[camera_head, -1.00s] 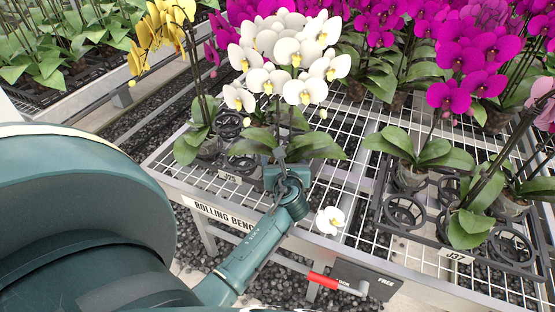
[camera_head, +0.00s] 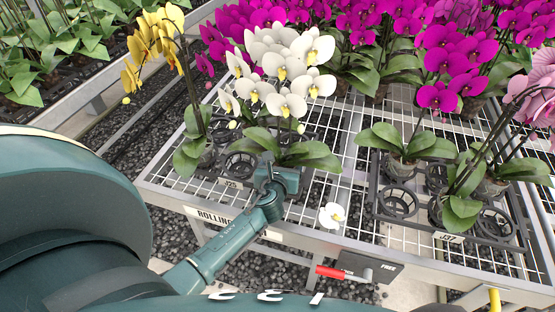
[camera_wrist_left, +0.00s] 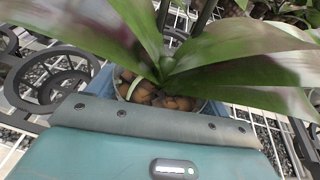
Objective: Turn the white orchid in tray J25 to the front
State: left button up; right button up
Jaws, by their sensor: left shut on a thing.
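The white orchid (camera_head: 285,75) stands in tray J25 (camera_head: 231,183) at the front left of the bench. Its blooms lean up and to the left in the head view, and its leaves (camera_head: 308,153) spread low. My left gripper (camera_head: 276,172) is at the pot from the front. In the left wrist view the clear pot (camera_wrist_left: 205,105) with brown bark sits close against the gripper (camera_wrist_left: 160,108), which is shut on it. The leaves (camera_wrist_left: 240,55) rise above the pot. The fingers are mostly hidden. My right gripper is not in view.
A yellow orchid (camera_head: 160,45) stands left in the same tray. A loose white bloom (camera_head: 332,216) lies on the bench mesh. Tray J37 (camera_head: 448,237) with pink orchids and empty rings is at right. A red lever (camera_head: 330,272) sticks out at the bench front.

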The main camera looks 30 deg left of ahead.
pick_arm(q)
jog(key=shift+r, duration=0.1)
dwell(0.3)
jog(key=shift+f, duration=0.25)
dwell(0.3)
jog(key=o, duration=1.1)
jog(key=shift+f, duration=0.15)
